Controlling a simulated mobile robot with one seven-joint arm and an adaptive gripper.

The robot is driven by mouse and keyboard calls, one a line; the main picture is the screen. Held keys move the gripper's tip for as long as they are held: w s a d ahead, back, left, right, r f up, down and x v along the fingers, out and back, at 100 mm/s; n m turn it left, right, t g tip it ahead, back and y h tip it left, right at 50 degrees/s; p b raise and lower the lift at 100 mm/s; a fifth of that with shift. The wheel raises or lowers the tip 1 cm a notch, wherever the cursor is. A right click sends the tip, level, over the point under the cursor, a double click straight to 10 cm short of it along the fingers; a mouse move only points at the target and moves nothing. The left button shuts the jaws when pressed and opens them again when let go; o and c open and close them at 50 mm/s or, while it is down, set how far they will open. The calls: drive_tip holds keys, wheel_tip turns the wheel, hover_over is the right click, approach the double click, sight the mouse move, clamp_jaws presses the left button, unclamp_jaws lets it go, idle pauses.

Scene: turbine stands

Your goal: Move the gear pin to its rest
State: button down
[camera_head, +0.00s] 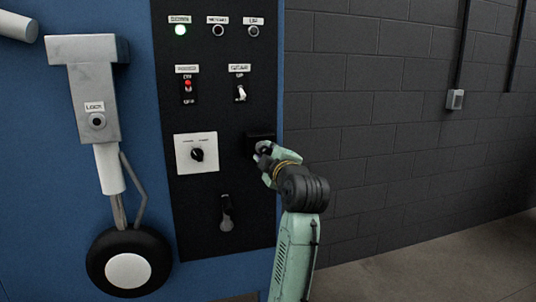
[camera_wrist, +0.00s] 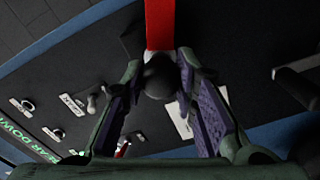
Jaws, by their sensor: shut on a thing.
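My gripper (camera_head: 262,152) is at the right edge of the black panel, in front of a small dark block (camera_head: 261,136) that may be the rest. In the wrist view my gripper (camera_wrist: 163,92) has its purple-padded fingers on either side of a round dark knob, which I take as the head of the gear pin (camera_wrist: 158,76). A flat red strip (camera_wrist: 160,25) runs from the knob to the top of that view. The pin's shaft is hidden, so I cannot tell whether it sits in the block. The landing gear leg has a LOCK fitting (camera_head: 97,121) with a round socket.
A wheel (camera_head: 128,262) hangs at lower left. Open floor lies at lower right.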

drive_tip(key=shift+w+r, duration=0.1)
drive_tip(key=shift+r, duration=0.15)
drive_tip(key=c, duration=1.7)
unclamp_jaws()
drive_tip(key=shift+a, duration=0.1)
drive_tip(key=shift+o, duration=0.7)
drive_tip(key=shift+w+f, duration=0.15)
drive_tip(key=o, duration=0.4)
drive_tip(key=shift+c, duration=0.2)
drive_tip(key=shift+o, duration=0.7)
drive_tip(key=shift+f, duration=0.1)
drive_tip(key=b+v, duration=0.1)
drive_tip(key=v, duration=0.6)
